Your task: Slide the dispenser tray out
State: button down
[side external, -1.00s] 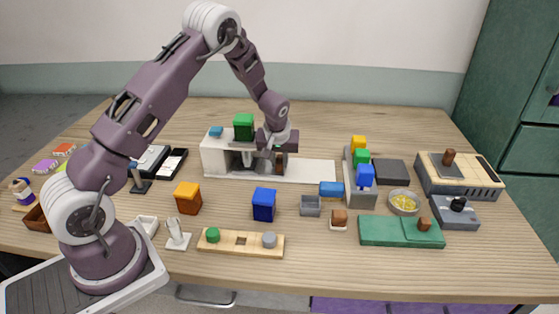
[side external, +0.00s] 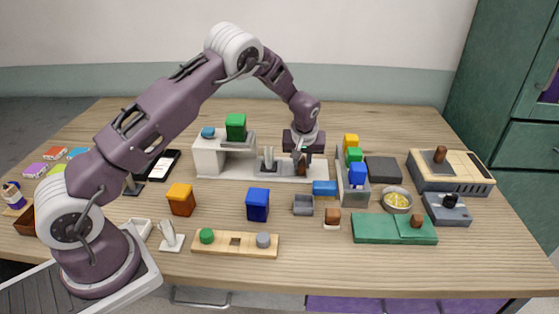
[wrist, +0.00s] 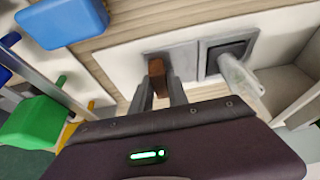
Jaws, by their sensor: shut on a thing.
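The white dispenser (side external: 207,158) stands at the middle back of the table, with a green block (side external: 236,127) above its housing. Its grey tray (wrist: 207,49) lies on the long white base, to the right of the housing. The tray has a dark square recess (wrist: 222,58) and a brown handle (wrist: 156,78) at its outer end. My gripper (wrist: 160,93) is shut on the brown handle, one finger on each side. In the side external view, my gripper (side external: 303,168) is over the right part of the base and partly hides the handle.
A blue block (side external: 324,188) and a grey stand (side external: 352,192) with coloured blocks are close to the base's right end. A dark blue cube (side external: 257,204) and a small grey box (side external: 303,205) are in front.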

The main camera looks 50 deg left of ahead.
jog(key=w+d, duration=0.4)
jog(key=shift+w, duration=0.1)
jog(key=c, duration=1.3)
grip_release()
jog(key=v, duration=0.7)
